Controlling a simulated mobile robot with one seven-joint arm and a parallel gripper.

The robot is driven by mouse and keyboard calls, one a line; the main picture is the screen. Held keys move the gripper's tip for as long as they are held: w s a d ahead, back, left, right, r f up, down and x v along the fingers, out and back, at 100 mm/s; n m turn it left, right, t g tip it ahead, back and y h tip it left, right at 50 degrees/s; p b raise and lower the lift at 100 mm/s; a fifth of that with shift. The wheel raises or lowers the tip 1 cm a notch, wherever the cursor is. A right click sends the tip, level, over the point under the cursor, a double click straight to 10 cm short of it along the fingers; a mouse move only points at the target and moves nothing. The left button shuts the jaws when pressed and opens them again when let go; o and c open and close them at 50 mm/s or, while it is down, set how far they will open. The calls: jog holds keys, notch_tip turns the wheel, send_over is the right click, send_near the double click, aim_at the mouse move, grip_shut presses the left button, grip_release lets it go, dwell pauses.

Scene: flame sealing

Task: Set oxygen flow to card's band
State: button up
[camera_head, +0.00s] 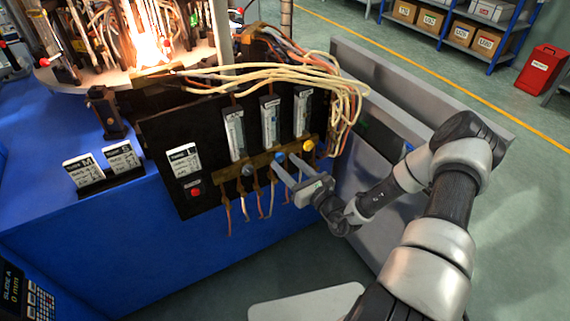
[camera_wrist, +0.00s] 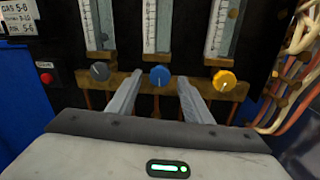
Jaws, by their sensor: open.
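Three flowmeter tubes stand on a black panel (camera_head: 212,188), each above a knob on a brass bar. The grey knob (camera_wrist: 99,71) is at left, the blue knob (camera_wrist: 160,77) in the middle and the yellow knob (camera_wrist: 224,82) at right. My gripper (camera_wrist: 160,84) is open, its fingertips at either side of the blue knob; contact cannot be told. It also reaches the blue knob (camera_head: 280,157) in the head view. A white card (camera_head: 184,160) is on the panel's left, partly showing in the wrist view (camera_wrist: 16,17). Which tube is oxygen and the float levels are unreadable.
Two more cards (camera_head: 80,170) (camera_head: 121,157) stand on the blue bench at left. A red button (camera_wrist: 46,78) is below the panel card. Loose cables (camera_head: 330,85) hang at the panel's right. A bright flame (camera_head: 150,45) burns behind the panel.

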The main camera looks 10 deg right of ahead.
jog(key=shift+x, duration=0.75)
jog(key=c, duration=1.1)
jog(key=shift+o, duration=0.2)
